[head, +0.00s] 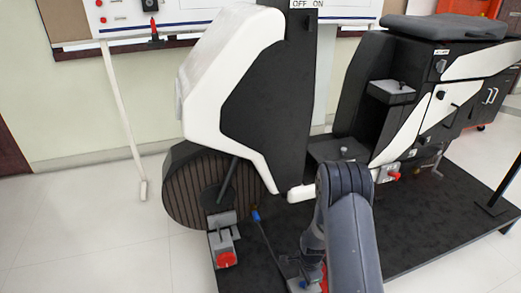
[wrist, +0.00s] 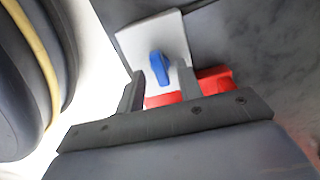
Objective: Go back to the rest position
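My gripper (wrist: 162,82) shows in the wrist view with its two fingers apart. A blue knob or lever (wrist: 156,68) on a pale plate (wrist: 128,42) shows beyond the gap between the fingertips. A red part (wrist: 215,80) lies behind the fingers, partly covered by them. I see nothing clearly clamped between the fingers. In the head view, my dark arm reaches down over the front of the black platform. The gripper's fingertips cannot be made out there.
A white and black scooter-like chassis rig (head: 232,75) stands on a black platform (head: 420,222). A red and grey block (head: 226,252) sits at its front left corner, near a blue-tipped lever (head: 255,215). A pale pole (head: 122,115) leans at left. The left floor is clear.

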